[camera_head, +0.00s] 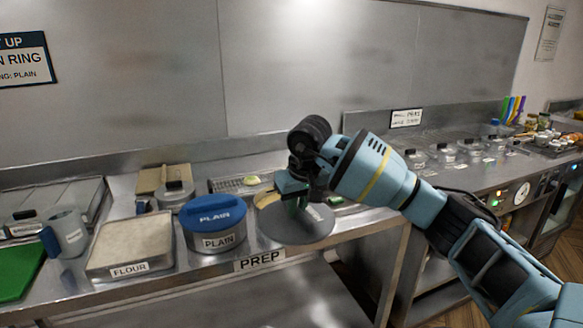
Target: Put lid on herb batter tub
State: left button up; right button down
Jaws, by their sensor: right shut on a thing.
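My right gripper (299,196) reaches in from the right, pointing down, and is shut on a round grey lid (282,232). The lid is over the front of the prep counter, right of a tub with a blue lid marked PLAIN (212,240). The gripper hides the lid's grip and part of its top. I cannot tell whether the lid hangs in the air or rests on something. No herb batter tub can be made out; the lid and gripper cover that area. My left gripper is not in view.
A flour tray (130,240), a grey jug (69,234) and a green board (20,270) stand to the left. A small lidded pot (176,195) and a wire rack (228,185) are behind the PLAIN tub. Several clear lidded containers line the right counter.

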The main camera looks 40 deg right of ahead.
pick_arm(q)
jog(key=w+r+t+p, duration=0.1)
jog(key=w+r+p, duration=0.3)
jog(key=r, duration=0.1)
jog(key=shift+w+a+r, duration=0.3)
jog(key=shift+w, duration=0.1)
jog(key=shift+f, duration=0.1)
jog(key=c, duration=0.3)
pick_arm(e)
jog(key=s+a+f+n, duration=0.1)
jog(key=s+a+f, duration=0.5)
jog(key=s+a, duration=0.4)
jog(key=s+a+f+n, duration=0.1)
jog(key=s+a+f, duration=0.5)
jog(key=s+a, duration=0.4)
jog(key=shift+n+y, duration=0.4)
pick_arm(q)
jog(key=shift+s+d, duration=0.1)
